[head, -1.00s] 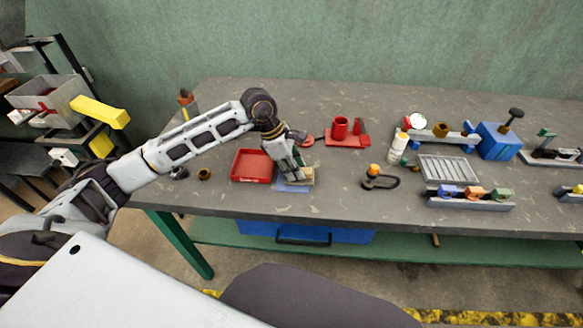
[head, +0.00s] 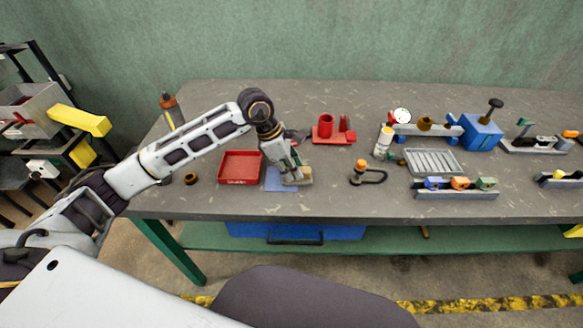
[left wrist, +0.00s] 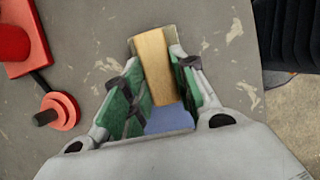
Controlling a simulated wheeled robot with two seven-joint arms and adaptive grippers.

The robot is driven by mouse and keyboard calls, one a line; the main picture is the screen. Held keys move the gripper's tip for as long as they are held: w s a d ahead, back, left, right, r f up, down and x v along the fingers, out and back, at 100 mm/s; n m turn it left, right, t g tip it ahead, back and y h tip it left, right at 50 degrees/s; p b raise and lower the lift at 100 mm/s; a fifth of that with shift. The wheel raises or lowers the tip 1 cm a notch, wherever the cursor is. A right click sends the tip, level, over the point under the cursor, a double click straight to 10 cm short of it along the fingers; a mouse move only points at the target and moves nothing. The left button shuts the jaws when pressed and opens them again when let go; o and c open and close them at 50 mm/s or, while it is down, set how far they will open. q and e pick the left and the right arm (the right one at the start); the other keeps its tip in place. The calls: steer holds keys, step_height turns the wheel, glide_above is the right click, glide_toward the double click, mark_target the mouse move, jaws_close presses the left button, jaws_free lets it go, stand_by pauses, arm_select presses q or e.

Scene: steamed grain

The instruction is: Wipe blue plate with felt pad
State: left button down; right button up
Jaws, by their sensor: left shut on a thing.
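The blue plate (head: 277,182) lies flat on the grey workbench (head: 330,203), just right of a red tray. My left gripper (head: 298,177) is over its right side and hides part of it. In the left wrist view, the left gripper (left wrist: 153,90) is shut on a tan block with a wood-like face, which I take as the felt pad (left wrist: 154,62). A strip of the blue plate (left wrist: 170,118) shows between the fingers. The pad is low, at or just above the plate; contact is hidden. My right gripper is not in view.
The red tray (head: 240,168) is close on the left. A red stand (head: 333,135) is behind, and a black ring-handled tool (head: 367,174) lies to the right. Racks and fixtures fill the bench's right side. Bare bench lies between gripper and ringed tool.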

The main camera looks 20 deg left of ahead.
arm_select(q)
steer(key=shift+r+p, duration=1.4)
steer(key=shift+r, duration=1.55)
steer(key=shift+r, duration=0.1)
steer(key=shift+r+p, duration=0.5)
steer(key=shift+r, duration=0.9)
